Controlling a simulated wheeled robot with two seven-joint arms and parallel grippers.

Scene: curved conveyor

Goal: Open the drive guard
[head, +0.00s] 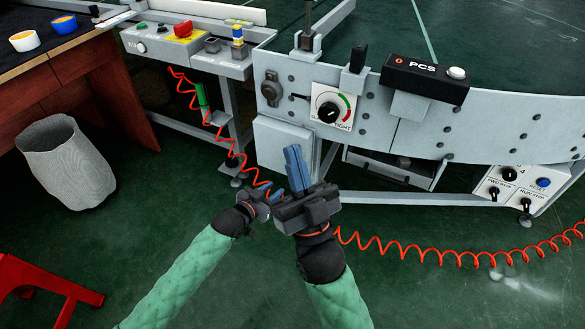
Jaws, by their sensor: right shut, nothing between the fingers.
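A pale grey box-like cover (272,142), which looks like the drive guard, sits under the conveyor's side rail, left of the tension dial. Its front looks flat and closed; its lower right part is hidden behind my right gripper. My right gripper (294,152) is shut and empty, its blue fingers pointing up in front of the cover. Whether they touch it I cannot tell. My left gripper (272,192) is lower and just to the left, below the cover. Its fingers are small and partly hidden by the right gripper, so its opening is unclear.
A tension dial (331,108) and a black PCS box (425,78) are on the conveyor rail (500,115). A red coiled cord (228,150) hangs close to my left gripper. A grey bin (64,165) and a red stool (45,285) stand left.

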